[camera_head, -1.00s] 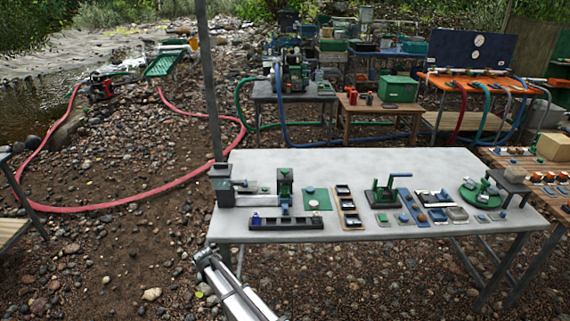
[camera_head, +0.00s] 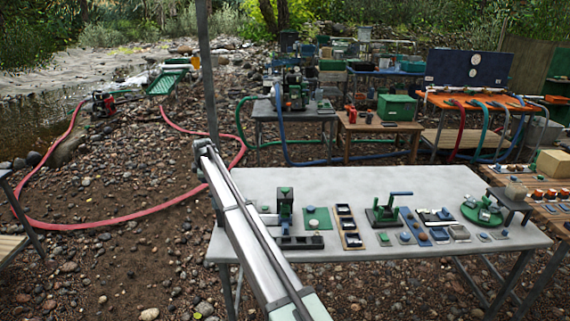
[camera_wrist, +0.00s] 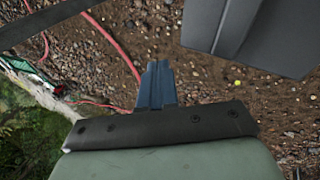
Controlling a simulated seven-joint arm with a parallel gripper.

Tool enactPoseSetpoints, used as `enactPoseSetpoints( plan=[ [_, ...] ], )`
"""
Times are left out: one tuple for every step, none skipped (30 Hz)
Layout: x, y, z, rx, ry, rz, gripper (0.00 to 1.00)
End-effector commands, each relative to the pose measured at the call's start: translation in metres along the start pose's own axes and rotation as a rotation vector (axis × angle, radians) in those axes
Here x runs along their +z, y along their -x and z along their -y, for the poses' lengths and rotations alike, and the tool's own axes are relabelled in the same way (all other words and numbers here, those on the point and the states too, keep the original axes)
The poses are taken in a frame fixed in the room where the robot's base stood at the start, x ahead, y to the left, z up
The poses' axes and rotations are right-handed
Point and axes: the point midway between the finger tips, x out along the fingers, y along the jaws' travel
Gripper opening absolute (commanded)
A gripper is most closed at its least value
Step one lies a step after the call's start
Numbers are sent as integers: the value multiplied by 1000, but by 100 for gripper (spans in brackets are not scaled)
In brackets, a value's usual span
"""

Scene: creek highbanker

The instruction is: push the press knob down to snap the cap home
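A small green press (camera_head: 285,202) with a green knob (camera_head: 285,190) on top stands on the left part of the pale table (camera_head: 340,182). My raised arm crosses in front of the table's left end and covers the area left of the press. I cannot make out a cap. In the wrist view my gripper (camera_wrist: 156,68) shows as narrow blue-grey fingers close together with nothing between them. It points over gravelly ground, with no press in that view. I cannot make out the fingertips in the head view.
A second green fixture with a lever handle (camera_head: 387,208) stands mid-table among several small trays and blocks. A metal post (camera_head: 208,90) rises behind my arm. A red hose (camera_head: 110,218) lies on the ground at left. The table's back strip is clear.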

Motion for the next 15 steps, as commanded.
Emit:
enactPoseSetpoints(
  plan=[
    [26, 10, -3, -23, -19, 11, 0],
    [38, 15, -3, -41, -27, 17, 0],
    [55, 22, -2, -62, -39, 25, 0],
    [68, 26, -2, -78, -47, 30, 0],
    [80, 32, -1, -95, -55, 36, 0],
    [96, 39, 1, -117, -68, 44, 0],
    [108, 45, 2, -134, -76, 49, 0],
    [120, 51, 4, -151, -85, 55, 0],
    [137, 60, 7, -175, -97, 63, 0],
    [150, 66, 9, -194, -106, 69, 0],
    [163, 74, 12, -214, -116, 76, 0],
    [181, 84, 16, -242, -128, 85, 0],
    [195, 93, 20, -264, -137, 92, 0],
    [207, 101, 24, -286, -146, 99, 0],
    [224, 112, 29, -315, -159, 108, 0]
  ],
)
